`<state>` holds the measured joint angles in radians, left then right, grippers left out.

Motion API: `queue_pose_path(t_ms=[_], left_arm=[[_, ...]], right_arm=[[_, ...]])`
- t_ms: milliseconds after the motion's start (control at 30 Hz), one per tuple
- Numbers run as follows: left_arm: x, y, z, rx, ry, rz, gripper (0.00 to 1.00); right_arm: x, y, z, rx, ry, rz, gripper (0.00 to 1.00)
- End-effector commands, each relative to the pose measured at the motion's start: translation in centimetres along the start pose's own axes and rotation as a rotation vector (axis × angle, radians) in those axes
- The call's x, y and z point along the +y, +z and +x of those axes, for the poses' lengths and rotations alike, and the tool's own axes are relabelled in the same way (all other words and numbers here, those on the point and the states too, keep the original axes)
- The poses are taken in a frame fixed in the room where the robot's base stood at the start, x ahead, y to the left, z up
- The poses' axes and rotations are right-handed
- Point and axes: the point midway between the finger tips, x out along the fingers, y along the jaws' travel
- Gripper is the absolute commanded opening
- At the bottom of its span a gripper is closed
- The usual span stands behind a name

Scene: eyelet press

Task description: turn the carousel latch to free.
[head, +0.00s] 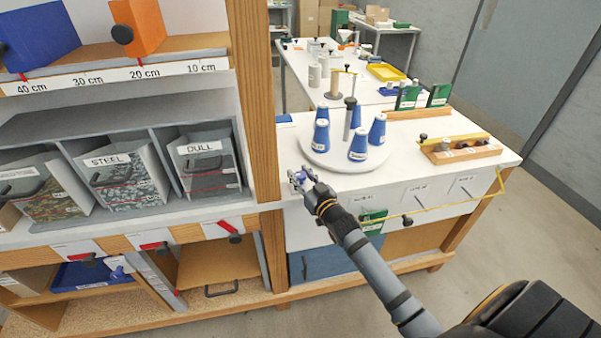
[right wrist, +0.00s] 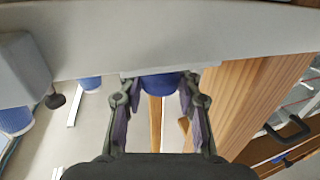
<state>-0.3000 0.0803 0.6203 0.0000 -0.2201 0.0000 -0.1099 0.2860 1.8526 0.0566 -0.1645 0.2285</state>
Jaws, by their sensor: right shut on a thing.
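The carousel (head: 345,158) is a round white turntable on the white bench, with several blue-and-white cones and a dark central post. My right gripper (head: 301,178) is at the bench's front edge, left and in front of the carousel. It is shut on a small blue knob, the carousel latch, which shows between the fingers in the right wrist view (right wrist: 160,86), against a pale plate. My right gripper's fingers (right wrist: 158,105) flank the knob on both sides there. The latch's marks and setting cannot be read. My left gripper is not in view.
A wooden post (head: 254,100) stands close left of my right gripper, beside shelves with grey bins (head: 120,178). A wooden block with a yellow bar (head: 460,147) lies right on the bench. A yellow rod (head: 470,208) and drawer fronts are below the bench top.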

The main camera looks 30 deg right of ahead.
Motion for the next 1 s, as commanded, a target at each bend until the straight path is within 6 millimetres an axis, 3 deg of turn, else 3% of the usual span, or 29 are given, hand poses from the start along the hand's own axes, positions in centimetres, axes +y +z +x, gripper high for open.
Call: queue_pose_path(t_ms=[67,100,267,633,1000], left_arm=[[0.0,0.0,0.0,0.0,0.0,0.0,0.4],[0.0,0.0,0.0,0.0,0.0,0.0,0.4],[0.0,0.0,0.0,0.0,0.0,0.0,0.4],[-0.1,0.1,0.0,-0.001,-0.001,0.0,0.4],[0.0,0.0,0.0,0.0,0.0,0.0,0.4]], right_arm=[[0.0,0.1,0.0,-0.001,0.0,0.001,0.02],[0.0,0.1,0.0,-0.001,0.0,0.001,0.36],[0.0,0.1,0.0,-0.001,0.001,0.001,0.57],[0.0,0.1,-0.4,-0.001,0.001,-0.002,0.57],[0.0,0.2,-5.7,-0.005,0.0,-0.008,0.57]])
